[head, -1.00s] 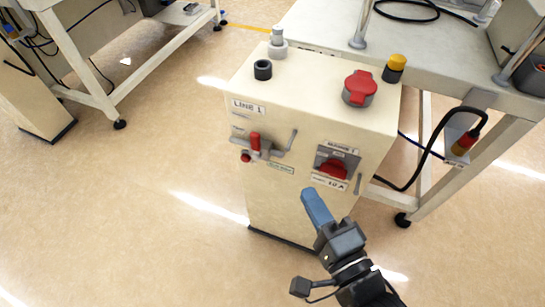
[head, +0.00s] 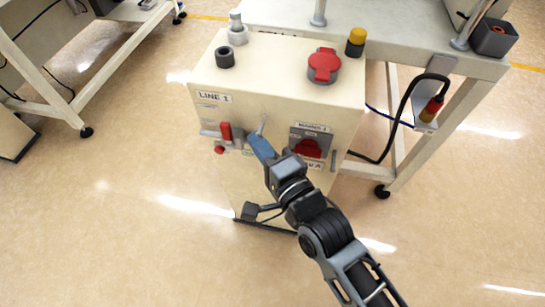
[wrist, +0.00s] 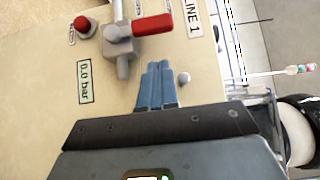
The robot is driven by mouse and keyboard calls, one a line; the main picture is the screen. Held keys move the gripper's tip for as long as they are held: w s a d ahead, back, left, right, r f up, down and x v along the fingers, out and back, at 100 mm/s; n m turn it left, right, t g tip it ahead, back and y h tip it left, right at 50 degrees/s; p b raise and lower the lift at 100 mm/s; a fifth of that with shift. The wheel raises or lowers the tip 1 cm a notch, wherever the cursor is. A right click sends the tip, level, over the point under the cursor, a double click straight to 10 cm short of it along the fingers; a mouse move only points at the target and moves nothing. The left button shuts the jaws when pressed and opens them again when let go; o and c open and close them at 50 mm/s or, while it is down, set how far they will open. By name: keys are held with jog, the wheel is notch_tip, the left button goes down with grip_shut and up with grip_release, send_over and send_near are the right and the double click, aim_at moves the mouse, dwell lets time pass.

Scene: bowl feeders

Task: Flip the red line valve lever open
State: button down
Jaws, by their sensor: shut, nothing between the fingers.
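The red valve lever (head: 225,132) stands upright on the front of the cream cabinet, under the LINE 1 label (head: 214,98). In the wrist view the red lever (wrist: 153,24) points right from the grey valve body (wrist: 120,38), toward the LINE 1 label (wrist: 191,18). My gripper (head: 257,140) has its blue fingers close together with nothing between them. In the head view it is in front of the panel, just right of the lever. In the wrist view the blue fingertips (wrist: 158,66) are below the lever, apart from it in the picture.
A red knob (wrist: 85,26) and a 0.0 bar display (wrist: 85,82) are near the valve. A red rotary switch (head: 306,148) is on the panel right of my gripper. A red cap (head: 324,65) sits on the cabinet top.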

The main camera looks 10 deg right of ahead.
aim_at(228, 137)
jog(key=shift+w+a, duration=0.3)
jog(key=shift+a, duration=0.55)
jog(key=shift+w+a, duration=0.25)
jog(key=shift+a, duration=0.55)
jog(key=shift+r+p, duration=0.15)
jog(key=shift+p, duration=0.3)
